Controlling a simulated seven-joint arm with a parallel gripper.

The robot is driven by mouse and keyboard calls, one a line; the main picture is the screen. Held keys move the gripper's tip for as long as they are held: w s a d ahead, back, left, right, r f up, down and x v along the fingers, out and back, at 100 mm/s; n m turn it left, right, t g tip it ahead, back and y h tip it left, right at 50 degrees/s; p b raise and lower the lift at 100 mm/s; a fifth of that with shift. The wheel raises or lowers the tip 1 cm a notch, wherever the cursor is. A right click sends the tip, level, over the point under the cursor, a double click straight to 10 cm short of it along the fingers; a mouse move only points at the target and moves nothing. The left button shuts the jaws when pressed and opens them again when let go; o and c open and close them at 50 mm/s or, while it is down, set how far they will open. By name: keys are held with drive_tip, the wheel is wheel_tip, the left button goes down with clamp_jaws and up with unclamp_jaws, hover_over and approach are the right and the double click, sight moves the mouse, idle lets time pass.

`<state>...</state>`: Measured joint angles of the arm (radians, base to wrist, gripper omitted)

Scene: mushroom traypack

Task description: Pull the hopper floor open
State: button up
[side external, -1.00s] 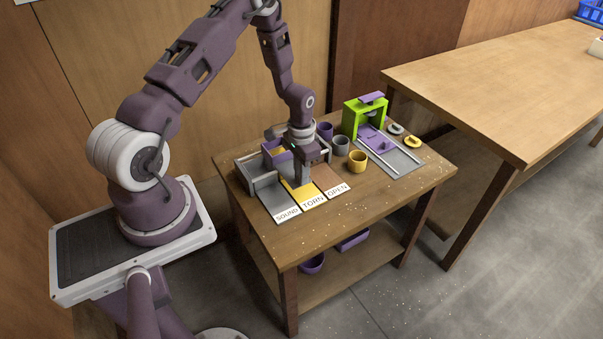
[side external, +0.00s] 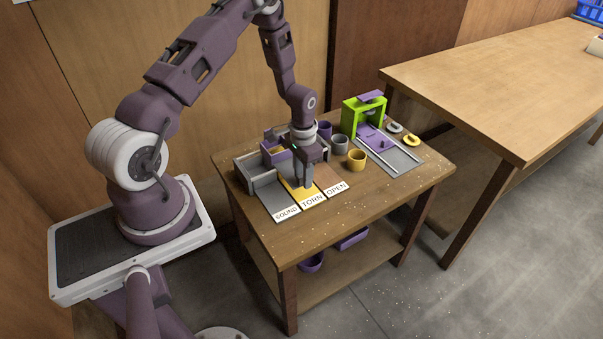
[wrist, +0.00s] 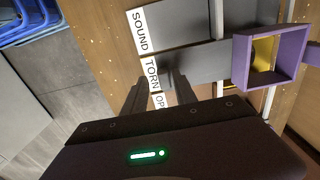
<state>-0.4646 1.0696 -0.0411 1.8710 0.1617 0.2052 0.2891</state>
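The hopper is an open square purple frame (wrist: 238,62), seen at the right in the wrist view and beside my wrist in the side view (side external: 272,158). Yellow shows through its opening. A flat grey plate (wrist: 202,62), which looks like the hopper floor, reaches out from the frame toward the TORN label. A darker grey upright piece (wrist: 171,78) stands at its outer end. My gripper (wrist: 158,84) has its two fingers apart, with the label visible between them. It is low over the yellow TORN lane (side external: 311,193), close to that upright piece. Contact is unclear.
The SOUND lane (side external: 281,203) and OPEN lane (side external: 328,177) flank the TORN lane. The table's front is clear.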

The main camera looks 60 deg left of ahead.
drive_tip(key=shift+a, duration=0.1)
wheel_tip(320, 180, up, 7)
drive_tip(key=shift+r, duration=0.1)
idle(0.4)
drive_tip(key=s+d+r+t+y, duration=0.1)
drive_tip(key=s+d+r, duration=0.3)
drive_tip(key=r, duration=0.7)
drive_tip(key=s+d+r+t, duration=0.15)
drive_tip(key=d+r, duration=0.35)
drive_tip(key=r, duration=0.7)
drive_tip(key=s+d+r+t, duration=0.1)
drive_tip(key=s+d+r, duration=0.1)
drive_tip(key=s, duration=0.3)
drive_tip(key=s+d+r+t, duration=0.1)
drive_tip(key=s+d+r, duration=0.1)
drive_tip(key=s, duration=0.3)
drive_tip(key=s+d+r+t+h, duration=0.1)
drive_tip(key=s+d+r, duration=0.1)
drive_tip(key=s, duration=0.4)
drive_tip(key=shift+d+r, duration=0.4)
drive_tip(key=shift+d, duration=0.35)
drive_tip(key=shift+w, duration=0.1)
